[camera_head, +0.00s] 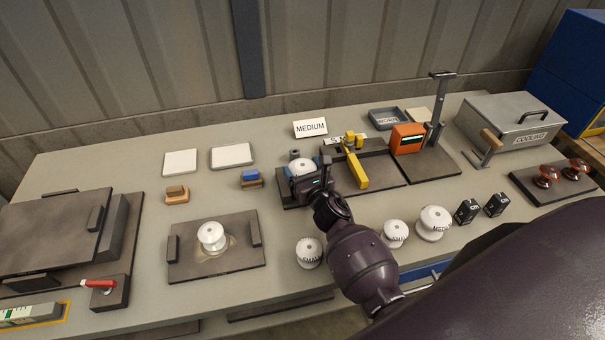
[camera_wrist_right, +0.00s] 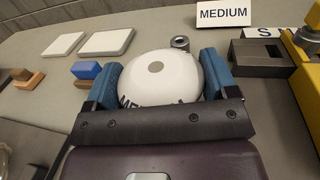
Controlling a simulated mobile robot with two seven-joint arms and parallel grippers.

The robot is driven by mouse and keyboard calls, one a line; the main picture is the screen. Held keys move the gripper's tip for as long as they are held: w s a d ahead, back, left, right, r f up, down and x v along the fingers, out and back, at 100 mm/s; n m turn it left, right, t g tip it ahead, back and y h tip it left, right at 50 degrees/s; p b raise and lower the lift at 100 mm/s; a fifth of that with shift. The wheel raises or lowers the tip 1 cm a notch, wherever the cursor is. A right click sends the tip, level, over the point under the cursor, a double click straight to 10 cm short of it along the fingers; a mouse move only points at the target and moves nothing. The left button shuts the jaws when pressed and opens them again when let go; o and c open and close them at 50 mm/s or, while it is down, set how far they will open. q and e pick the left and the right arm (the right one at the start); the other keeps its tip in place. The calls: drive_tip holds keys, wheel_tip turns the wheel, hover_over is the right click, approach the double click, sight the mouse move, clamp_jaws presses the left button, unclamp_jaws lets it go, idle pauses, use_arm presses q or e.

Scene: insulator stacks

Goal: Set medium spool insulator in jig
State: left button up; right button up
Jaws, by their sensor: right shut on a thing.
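My right gripper (camera_head: 308,180) is shut on a white spool insulator (camera_head: 302,165), behind the middle of the table. In the right wrist view the blue finger pads of the gripper (camera_wrist_right: 160,80) press both sides of the insulator (camera_wrist_right: 157,72), whose partly hidden lettering seems to read MEDIUM. The held insulator is over or on a dark base (camera_head: 286,202) beside the MEDIUM sign (camera_head: 310,128); the gripper hides whether it touches. A dark fixture with a yellow clamp (camera_head: 355,170) is just to the right. My left gripper is out of view.
Another white insulator (camera_head: 212,235) stands on a dark plate at left. Three white spools, including one marked SMALL (camera_head: 309,252), stand near the front edge. An orange device (camera_head: 407,138) and a grey COOLING box (camera_head: 518,118) are at right.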

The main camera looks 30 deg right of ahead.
drive_tip(key=shift+f, duration=0.3)
drive_tip(key=shift+f, duration=0.15)
drive_tip(key=o, duration=1.1)
